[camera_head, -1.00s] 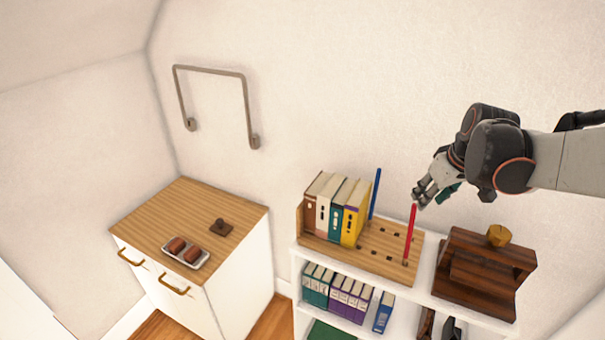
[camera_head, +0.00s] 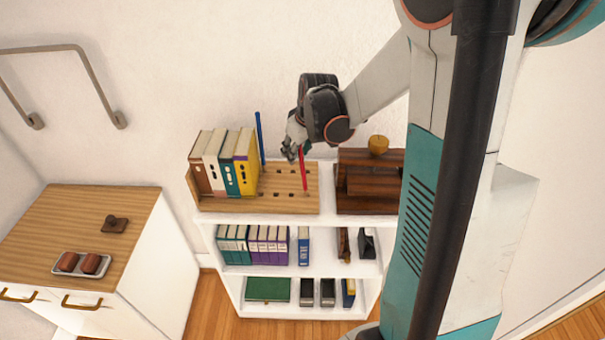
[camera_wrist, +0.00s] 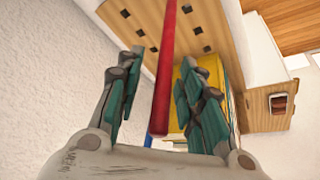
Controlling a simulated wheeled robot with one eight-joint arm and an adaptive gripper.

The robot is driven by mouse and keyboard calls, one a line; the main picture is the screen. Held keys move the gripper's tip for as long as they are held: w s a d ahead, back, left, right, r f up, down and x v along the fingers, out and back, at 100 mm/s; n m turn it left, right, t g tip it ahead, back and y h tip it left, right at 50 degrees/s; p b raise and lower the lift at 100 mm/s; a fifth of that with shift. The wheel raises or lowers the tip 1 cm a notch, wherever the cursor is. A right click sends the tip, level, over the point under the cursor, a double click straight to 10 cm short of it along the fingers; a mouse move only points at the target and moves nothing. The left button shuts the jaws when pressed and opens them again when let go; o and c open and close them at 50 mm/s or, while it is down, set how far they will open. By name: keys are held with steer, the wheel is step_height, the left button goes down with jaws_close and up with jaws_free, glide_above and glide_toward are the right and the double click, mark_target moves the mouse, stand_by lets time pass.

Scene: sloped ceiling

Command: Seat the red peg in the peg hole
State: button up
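The red peg (camera_head: 304,175) stands almost upright at the right end of the wooden holed board (camera_head: 290,203) on the top shelf. I cannot tell how its lower end sits in the board. My gripper (camera_head: 292,150) is at the peg's upper end, pointing down. In the wrist view, the red peg (camera_wrist: 165,75) runs between the two open green-padded fingers (camera_wrist: 155,98), with a gap on each side. The board's square holes (camera_wrist: 187,62) show beyond, several of them empty.
A wooden-topped cabinet (camera_head: 75,220) is at left. The wall is close behind.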

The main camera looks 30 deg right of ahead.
steer(key=shift+w+f, duration=0.1)
steer(key=shift+f, duration=0.15)
steer(key=shift+c, duration=0.6)
jaws_close()
steer(key=shift+r, duration=0.1)
